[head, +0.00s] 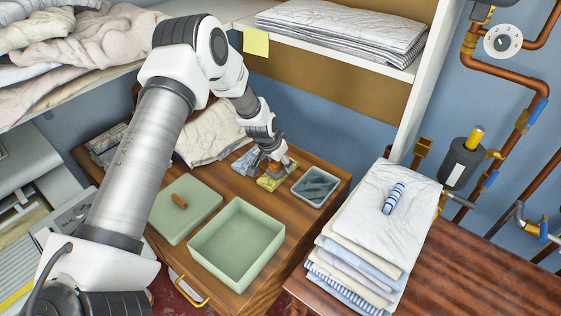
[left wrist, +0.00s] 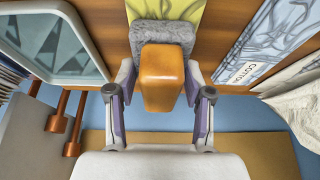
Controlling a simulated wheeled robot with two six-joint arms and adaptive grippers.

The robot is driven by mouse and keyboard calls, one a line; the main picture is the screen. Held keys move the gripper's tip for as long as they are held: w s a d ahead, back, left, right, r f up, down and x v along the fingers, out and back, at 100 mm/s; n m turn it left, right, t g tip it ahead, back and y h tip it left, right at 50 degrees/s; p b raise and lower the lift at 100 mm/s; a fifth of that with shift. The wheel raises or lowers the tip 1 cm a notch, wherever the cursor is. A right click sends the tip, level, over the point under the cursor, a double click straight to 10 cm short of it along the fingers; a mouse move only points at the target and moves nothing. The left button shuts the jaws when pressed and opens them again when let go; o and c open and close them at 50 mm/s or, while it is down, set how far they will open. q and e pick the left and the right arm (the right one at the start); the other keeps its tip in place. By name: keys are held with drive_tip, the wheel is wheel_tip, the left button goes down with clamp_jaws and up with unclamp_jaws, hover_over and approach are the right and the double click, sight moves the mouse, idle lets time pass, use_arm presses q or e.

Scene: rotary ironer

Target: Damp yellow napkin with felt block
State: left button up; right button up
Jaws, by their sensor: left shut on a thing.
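My left gripper (head: 275,164) is shut on the felt block, which has an orange-brown wooden handle (left wrist: 162,75) and a grey felt pad (left wrist: 160,34). The handle sits between the two fingers in the left wrist view. The yellow napkin (head: 267,184) lies on the wooden tabletop, partly hidden under the gripper and block in the head view. It also shows in the left wrist view (left wrist: 170,9), right at the felt's edge. I cannot tell whether felt and napkin touch. My right gripper is not in view.
A shallow tray (head: 296,188) with a dark patterned inside stands right of the napkin. A grey-blue cloth (head: 243,163) lies to its left. An open green box (head: 270,279) and a green lid (head: 168,236) with a brown handle are nearer. Folded linens (head: 370,222) stand at right.

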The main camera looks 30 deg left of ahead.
use_arm(q)
drive_tip(key=shift+r+p, duration=3.05)
drive_tip(key=shift+r, duration=0.45)
drive_tip(key=shift+f, duration=0.1)
